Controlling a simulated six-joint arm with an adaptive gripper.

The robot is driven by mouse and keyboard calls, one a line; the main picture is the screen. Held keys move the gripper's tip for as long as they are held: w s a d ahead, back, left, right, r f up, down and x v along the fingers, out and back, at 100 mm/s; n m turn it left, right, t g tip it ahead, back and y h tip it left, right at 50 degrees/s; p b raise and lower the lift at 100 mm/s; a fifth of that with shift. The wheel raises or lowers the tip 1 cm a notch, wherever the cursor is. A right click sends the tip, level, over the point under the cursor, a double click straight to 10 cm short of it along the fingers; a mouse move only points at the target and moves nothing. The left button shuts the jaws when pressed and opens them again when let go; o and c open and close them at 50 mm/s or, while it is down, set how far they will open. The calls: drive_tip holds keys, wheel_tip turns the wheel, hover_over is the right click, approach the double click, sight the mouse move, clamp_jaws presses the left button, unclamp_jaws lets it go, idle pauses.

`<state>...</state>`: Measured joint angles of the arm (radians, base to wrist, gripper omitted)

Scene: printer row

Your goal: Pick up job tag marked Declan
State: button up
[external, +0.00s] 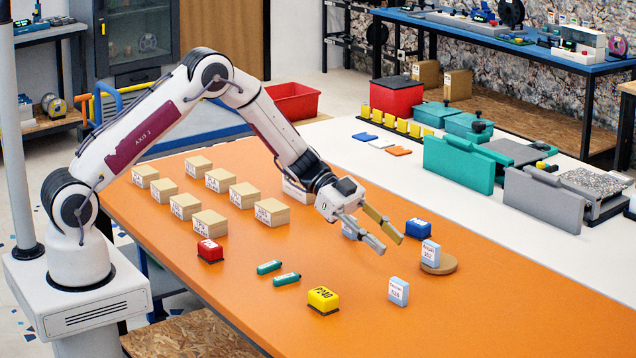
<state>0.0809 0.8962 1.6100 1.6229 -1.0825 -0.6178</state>
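Several light blue upright tags with white labels stand on the orange table (350,330). One tag (398,291) stands at the front right; its small name line is too blurred to read surely. Another tag (431,254) stands on a round wooden disc (439,265), its name also unclear. I cannot tell which one is marked Declan.
Cardboard-coloured boxes (210,224) stand in rows at left. A red block (210,251), two teal pieces (286,279), a yellow block (323,300) and a blue block (418,228) lie nearby. Teal and grey equipment (459,164) stands on the white surface behind.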

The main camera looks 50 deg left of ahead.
sight(396, 279)
drive_tip(key=s+f+g, duration=0.1)
drive_tip(key=s+d+f+g, duration=0.1)
drive_tip(key=s+f, duration=0.1)
drive_tip(key=shift+m, duration=0.4)
drive_tip(key=shift+w+d+f+h, duration=0.15)
drive_tip(key=shift+d+f, duration=0.1)
drive_tip(key=shift+d, duration=0.35)
drive_tip(key=shift+s+d+f+h, duration=0.15)
drive_tip(key=shift+d+f, duration=0.1)
drive_tip(key=shift+d, duration=0.35)
drive_tip(key=shift+w, duration=0.1)
drive_tip(key=shift+x, duration=2.6)
drive_tip(key=shift+f, duration=0.15)
clamp_jaws()
